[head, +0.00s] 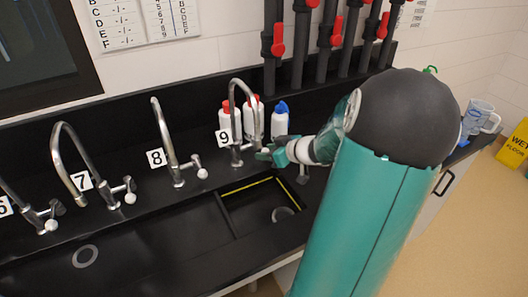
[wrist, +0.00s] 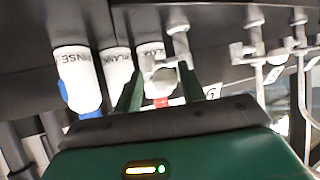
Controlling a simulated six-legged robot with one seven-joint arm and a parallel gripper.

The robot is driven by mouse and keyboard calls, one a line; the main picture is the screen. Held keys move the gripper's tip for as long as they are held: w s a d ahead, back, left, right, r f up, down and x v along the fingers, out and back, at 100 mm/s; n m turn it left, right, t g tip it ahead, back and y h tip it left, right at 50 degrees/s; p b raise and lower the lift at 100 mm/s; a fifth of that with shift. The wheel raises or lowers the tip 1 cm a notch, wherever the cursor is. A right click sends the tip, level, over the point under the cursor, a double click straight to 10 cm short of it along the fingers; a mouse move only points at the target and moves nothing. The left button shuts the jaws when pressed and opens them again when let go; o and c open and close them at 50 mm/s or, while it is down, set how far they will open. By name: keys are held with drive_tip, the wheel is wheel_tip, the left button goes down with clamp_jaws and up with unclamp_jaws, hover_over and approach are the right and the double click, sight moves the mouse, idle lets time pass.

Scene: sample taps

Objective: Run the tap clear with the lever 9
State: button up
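Tap 9 (head: 236,118) is a tall curved metal tap at the back of the black counter, next to its number 9 plate (head: 224,137). Its lever is partly hidden by my gripper in the head view. In the wrist view the lever (wrist: 160,66) shows as a pale bent piece in front of my fingers. My gripper (head: 268,154) is at the right of the tap's base, close to the lever. In the wrist view my gripper (wrist: 160,92) has its two green fingers apart, one on each side of the lever's line. I cannot tell whether they touch it.
Taps 8 (head: 164,140) and 7 (head: 82,165) stand to the left. White bottles with red caps (head: 252,116) and one with a blue cap (head: 280,120) stand behind tap 9. A black sink (head: 235,222) lies in front. A jug (head: 480,117) stands at far right.

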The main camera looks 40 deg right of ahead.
drive_tip(key=shift+w+d, duration=0.15)
drive_tip(key=shift+d, duration=1.35)
drive_tip(key=shift+w+d, duration=0.1)
drive_tip(key=shift+d, duration=1.35)
drive_tip(key=shift+a, duration=0.1)
idle(0.9)
drive_tip(key=a, duration=0.7)
drive_tip(key=shift+s, duration=0.3)
drive_tip(key=shift+d, duration=0.45)
drive_tip(key=shift+s+d, duration=0.1)
drive_tip(key=v, duration=0.6)
drive_tip(key=shift+s+r, duration=0.2)
drive_tip(key=shift+s, duration=0.1)
